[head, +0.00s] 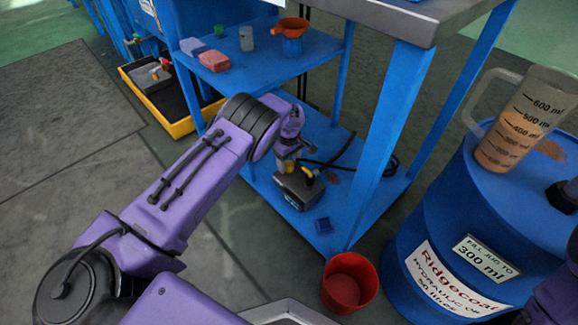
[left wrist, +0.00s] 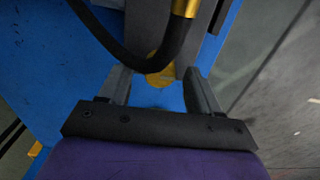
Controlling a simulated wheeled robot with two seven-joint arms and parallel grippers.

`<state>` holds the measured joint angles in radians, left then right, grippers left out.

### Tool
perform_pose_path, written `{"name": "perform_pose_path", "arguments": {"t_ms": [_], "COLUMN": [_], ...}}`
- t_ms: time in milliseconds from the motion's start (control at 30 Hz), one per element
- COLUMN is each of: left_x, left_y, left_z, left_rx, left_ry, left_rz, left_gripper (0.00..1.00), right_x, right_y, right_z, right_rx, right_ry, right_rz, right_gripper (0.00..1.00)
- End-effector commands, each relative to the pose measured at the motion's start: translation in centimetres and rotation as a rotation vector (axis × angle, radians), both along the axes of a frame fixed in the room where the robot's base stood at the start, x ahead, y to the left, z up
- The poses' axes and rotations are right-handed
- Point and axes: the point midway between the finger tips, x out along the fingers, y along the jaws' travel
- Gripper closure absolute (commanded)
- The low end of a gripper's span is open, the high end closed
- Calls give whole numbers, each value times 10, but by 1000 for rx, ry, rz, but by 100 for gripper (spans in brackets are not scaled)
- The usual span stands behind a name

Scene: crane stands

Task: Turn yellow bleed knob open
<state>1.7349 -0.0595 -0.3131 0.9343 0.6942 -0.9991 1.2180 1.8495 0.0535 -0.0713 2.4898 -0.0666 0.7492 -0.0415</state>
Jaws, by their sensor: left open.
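A dark grey pump unit (head: 299,190) sits on the lower shelf of the blue stand. The yellow bleed knob (left wrist: 160,72) shows in the left wrist view, low on the grey body and partly behind a black hose. My left gripper (left wrist: 158,80) is open, with one finger on each side of the knob. I cannot tell whether either finger touches it. In the head view my left gripper (head: 287,160) is over the pump and hides part of it. My right arm shows only at the right edge; its fingers are out of view.
The black hose (left wrist: 170,50) runs close to the fingers, with a brass fitting (left wrist: 185,8) above. Blue posts (head: 390,130) and an upper shelf (head: 265,65) surround the pump. A red bucket (head: 350,283) and a blue drum (head: 440,220) bearing a jug (head: 520,125) stand to the right.

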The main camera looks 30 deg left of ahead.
Motion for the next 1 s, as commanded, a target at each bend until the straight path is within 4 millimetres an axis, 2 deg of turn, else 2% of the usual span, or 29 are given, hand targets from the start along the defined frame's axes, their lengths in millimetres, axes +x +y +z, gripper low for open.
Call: {"name": "perform_pose_path", "arguments": {"t_ms": [267, 300, 467, 767, 1000], "left_x": [0, 0, 0, 0, 0], "left_y": [0, 0, 0, 0, 0], "left_z": [-3, -3, -3, -3, -3], "left_rx": [0, 0, 0, 0, -1], "left_ry": [-1, -1, -1, -1, -1], "left_rz": [0, 0, 0, -21, -137], "left_gripper": [37, 40, 92, 93, 93], "right_x": [-3, -3, -3, -2, 1], "right_y": [0, 0, 0, 0, 0], "right_z": [-1, -1, -1, 0, 2], "right_rx": [7, 7, 6, 5, -2], "right_ry": [21, 21, 20, 15, -7], "right_rz": [14, 14, 13, 10, -6], "right_gripper": [57, 57, 57, 57, 57]}}
